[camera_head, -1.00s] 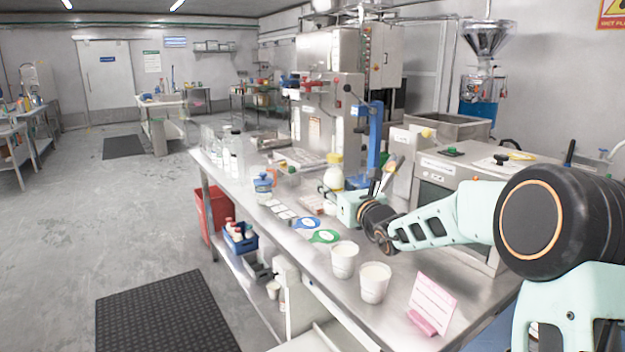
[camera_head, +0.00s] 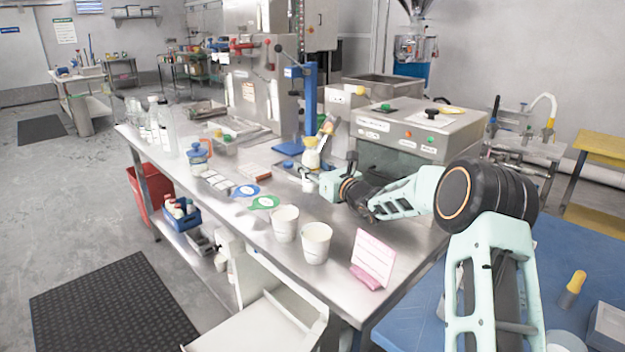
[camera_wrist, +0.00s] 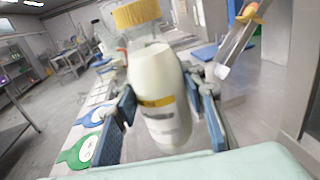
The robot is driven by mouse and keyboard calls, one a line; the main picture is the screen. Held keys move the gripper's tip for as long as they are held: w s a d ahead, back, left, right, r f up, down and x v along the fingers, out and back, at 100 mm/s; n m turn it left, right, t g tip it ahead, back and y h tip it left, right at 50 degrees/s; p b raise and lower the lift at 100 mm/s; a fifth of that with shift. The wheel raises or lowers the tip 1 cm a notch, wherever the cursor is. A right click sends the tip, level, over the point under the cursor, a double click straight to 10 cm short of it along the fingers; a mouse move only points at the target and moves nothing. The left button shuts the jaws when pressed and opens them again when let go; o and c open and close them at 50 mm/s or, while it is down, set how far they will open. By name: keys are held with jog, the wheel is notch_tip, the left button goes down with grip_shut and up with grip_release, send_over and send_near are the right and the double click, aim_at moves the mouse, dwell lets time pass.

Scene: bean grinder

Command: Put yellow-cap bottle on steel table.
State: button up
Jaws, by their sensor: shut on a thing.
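The yellow-cap bottle (camera_head: 312,158) is white with a yellow cap and stands roughly upright over the steel table (camera_head: 335,230) in the head view. In the wrist view the bottle (camera_wrist: 160,95) fills the middle, with its yellow cap (camera_wrist: 137,14) at the top. My gripper (camera_wrist: 165,115) is shut on the bottle, with blue finger pads on both sides of it. In the head view my gripper (camera_head: 312,180) is small and partly hides the bottle's lower part. I cannot tell whether the bottle's base touches the table.
A grey machine box (camera_head: 420,130) is behind my arm. A blue table (camera_head: 575,250) is at right front.

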jog(key=shift+w+d+f, duration=0.2)
jog(key=shift+d+f, duration=0.05)
jog(key=shift+f, duration=0.1)
jog(key=shift+w+d+f+b, duration=0.15)
jog(key=shift+f+b, duration=0.2)
jog(key=shift+f, duration=1.3)
jog(key=shift+f, duration=0.2)
jog(key=o, duration=1.4)
jog(key=shift+r, duration=0.25)
jog(key=p+v, duration=0.1)
jog(key=v, duration=1.1)
jog(key=shift+f, duration=0.15)
